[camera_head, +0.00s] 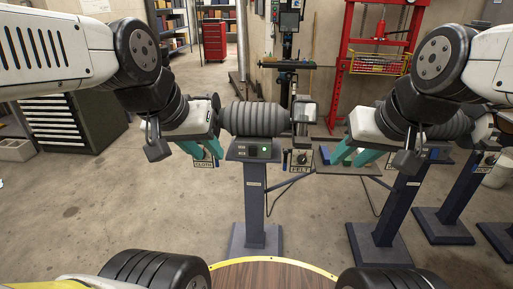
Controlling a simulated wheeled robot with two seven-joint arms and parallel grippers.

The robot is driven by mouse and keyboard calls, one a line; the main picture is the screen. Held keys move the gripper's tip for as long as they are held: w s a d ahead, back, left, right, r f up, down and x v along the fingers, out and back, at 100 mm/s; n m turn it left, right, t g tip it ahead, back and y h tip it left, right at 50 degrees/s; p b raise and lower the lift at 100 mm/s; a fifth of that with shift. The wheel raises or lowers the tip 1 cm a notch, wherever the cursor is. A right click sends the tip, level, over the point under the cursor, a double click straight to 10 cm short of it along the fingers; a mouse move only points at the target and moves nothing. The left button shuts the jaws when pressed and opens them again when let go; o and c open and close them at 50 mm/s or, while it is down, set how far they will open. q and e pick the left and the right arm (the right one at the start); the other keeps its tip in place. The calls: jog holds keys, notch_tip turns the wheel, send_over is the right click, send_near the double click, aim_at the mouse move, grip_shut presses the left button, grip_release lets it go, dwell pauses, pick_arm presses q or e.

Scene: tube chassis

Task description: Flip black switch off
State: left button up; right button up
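A grey pedestal machine (254,119) with a ribbed body stands ahead in the middle. Which part is the black switch is too small to tell. My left gripper (204,152) has teal fingers apart, left of the panel near a CLOTH label. My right gripper (355,157) has teal fingers apart, right of the knob. Both look empty.
More pedestals (388,215) stand at the right. A dark drawer cabinet (75,118) is at the left. A red press frame (375,50) and a red tool chest (214,42) are at the back. Concrete floor (130,200) is clear at left front.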

pick_arm(q)
jog(key=shift+w, duration=0.3)
jog(key=c, duration=0.4)
jog(key=w+f+n+t, duration=0.1)
jog(key=w, duration=0.5)
jog(key=w+f+n+t, duration=0.1)
jog(key=w, duration=0.6)
jog(key=w+d+f+n+t, duration=0.1)
jog(key=w+n, duration=0.1)
jog(key=w, duration=0.5)
jog(key=shift+w+d, duration=0.1)
grip_shut()
jog(key=w+d+f+n+t, duration=0.2)
jog(key=w+f+n+t, duration=0.35)
jog(key=w+f, duration=0.95)
jog(key=s+f+n+t+y, duration=0.1)
jog(key=f+n, duration=0.3)
jog(key=f, duration=0.4)
jog(key=s+f+n+t+y, duration=0.1)
jog(key=s+f+n+t, duration=0.1)
jog(key=f+n, duration=0.3)
jog(key=shift+s+d+f+t, duration=0.15)
jog(key=shift+s+f+t, duration=0.1)
jog(key=shift+f+t, duration=0.85)
jog(key=shift+f+g, duration=0.2)
jog(key=shift+g, duration=0.05)
